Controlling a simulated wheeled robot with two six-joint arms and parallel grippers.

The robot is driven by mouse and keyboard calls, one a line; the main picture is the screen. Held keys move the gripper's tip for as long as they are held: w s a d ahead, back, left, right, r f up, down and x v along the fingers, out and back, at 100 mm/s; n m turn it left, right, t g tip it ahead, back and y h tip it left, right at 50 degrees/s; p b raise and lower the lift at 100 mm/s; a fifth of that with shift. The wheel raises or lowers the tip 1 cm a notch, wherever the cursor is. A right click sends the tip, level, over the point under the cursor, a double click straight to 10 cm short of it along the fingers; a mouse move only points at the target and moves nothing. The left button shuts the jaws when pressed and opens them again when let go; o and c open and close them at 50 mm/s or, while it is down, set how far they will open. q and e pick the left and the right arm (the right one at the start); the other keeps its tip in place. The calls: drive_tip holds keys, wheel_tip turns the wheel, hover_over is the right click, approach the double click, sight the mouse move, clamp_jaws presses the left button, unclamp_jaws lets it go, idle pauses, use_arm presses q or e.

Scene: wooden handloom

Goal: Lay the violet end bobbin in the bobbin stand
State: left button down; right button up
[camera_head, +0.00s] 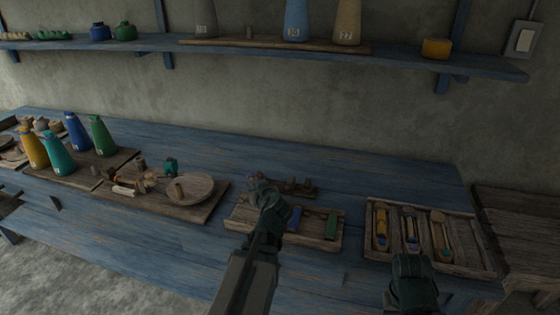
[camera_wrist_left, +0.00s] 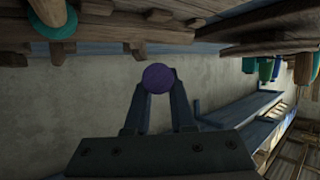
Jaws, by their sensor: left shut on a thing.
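My left gripper (camera_head: 262,188) is shut on the violet end bobbin, over the back left part of a low wooden tray (camera_head: 270,232) that looks like the bobbin stand. In the left wrist view the bobbin shows as a round violet end (camera_wrist_left: 158,78) between the two fingertips. In the head view the gripper hides most of it. A blue bobbin (camera_head: 294,217) and a green bobbin (camera_head: 331,225) lie in the tray, right of my left gripper. My right gripper (camera_head: 412,272) is low at the right, in front of another tray; its fingers are not clear.
A tray (camera_head: 483,271) with several long pieces lies at the right. A small rack (camera_head: 312,194) with wooden pegs stands behind the stand. Left are a round wooden plate (camera_head: 200,190) and several coloured bottles (camera_head: 102,138). The blue bench (camera_head: 290,150) is clear toward the wall.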

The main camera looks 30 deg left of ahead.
sight(280, 186)
use_arm(q)
drive_tip(key=w+n+g, duration=0.1)
drive_tip(key=w, duration=0.1)
drive_tip(key=w+a+n+g+y+p, duration=0.1)
drive_tip(key=w+n, duration=0.1)
drive_tip(key=w+r+n+g, duration=0.1)
drive_tip(key=w, duration=0.1)
drive_tip(key=shift+w+a+r+n+y, duration=0.1)
drive_tip(key=shift+w+a+n+y, duration=0.05)
drive_tip(key=shift+w+n+y, duration=0.2)
drive_tip(key=w+d+r+n+g+y+p, duration=0.1)
drive_tip(key=w+d+r+n+g, duration=0.1)
drive_tip(key=n+g, duration=0.5)
drive_tip(key=w+d+n, duration=0.1)
drive_tip(key=w, duration=0.1)
drive_tip(key=shift+w+d+y+p, duration=0.35)
drive_tip(key=shift+w+d, duration=0.05)
drive_tip(key=shift+f, duration=0.1)
wheel_tip(280, 186, down, 7)
drive_tip(key=b, duration=0.7)
drive_tip(key=c, duration=0.7)
unclamp_jaws()
drive_tip(key=shift+r, duration=0.2)
